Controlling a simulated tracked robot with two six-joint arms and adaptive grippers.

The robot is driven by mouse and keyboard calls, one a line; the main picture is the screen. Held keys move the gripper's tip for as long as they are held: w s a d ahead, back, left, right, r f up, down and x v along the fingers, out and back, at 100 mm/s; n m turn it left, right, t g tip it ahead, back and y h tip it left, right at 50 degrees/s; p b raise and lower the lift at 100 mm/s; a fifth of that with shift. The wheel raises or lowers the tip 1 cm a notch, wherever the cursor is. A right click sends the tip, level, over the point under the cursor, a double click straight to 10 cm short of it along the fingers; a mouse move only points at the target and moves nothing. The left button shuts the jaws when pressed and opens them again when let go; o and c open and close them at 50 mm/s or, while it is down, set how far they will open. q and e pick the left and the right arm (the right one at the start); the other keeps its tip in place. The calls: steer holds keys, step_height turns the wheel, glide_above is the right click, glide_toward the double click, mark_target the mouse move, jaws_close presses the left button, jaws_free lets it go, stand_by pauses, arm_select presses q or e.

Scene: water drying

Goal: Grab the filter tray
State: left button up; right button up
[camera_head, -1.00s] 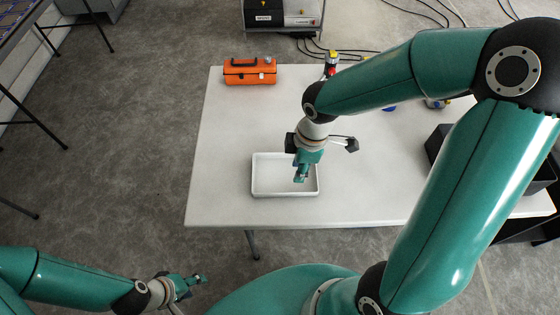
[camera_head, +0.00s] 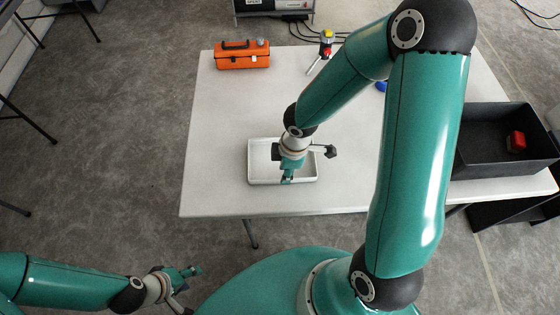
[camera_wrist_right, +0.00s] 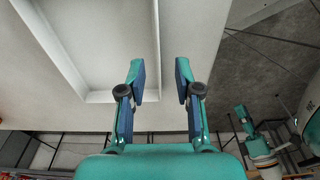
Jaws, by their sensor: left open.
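The filter tray, a white shallow rectangular tray (camera_head: 262,181), lies on the white table near its front edge. My right gripper (camera_head: 287,178) is over the tray's near side, pointing down, and hides part of its inside and near wall. In the right wrist view my right gripper (camera_wrist_right: 160,72) is open, with a gap between its two fingers. The tray (camera_wrist_right: 125,97) fills the upper left there, its rim close to the fingers; contact cannot be told. My left gripper (camera_head: 192,271) is open and empty, low at the left, off the table.
An orange toolbox (camera_head: 242,60) stands at the table's back left. A red and yellow item (camera_head: 326,42) and a blue object (camera_head: 381,86) are behind my right arm. A black bin (camera_head: 490,160) holding a red object (camera_head: 516,140) is at right. The table's left part is clear.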

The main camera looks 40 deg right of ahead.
steer(key=f, duration=0.1)
steer(key=f+b, duration=0.1)
steer(key=f, duration=0.2)
steer(key=shift+w+a+f+b, duration=0.15)
steer(key=shift+w+f+b, duration=0.2)
steer(key=shift+r, duration=0.1)
jaws_close()
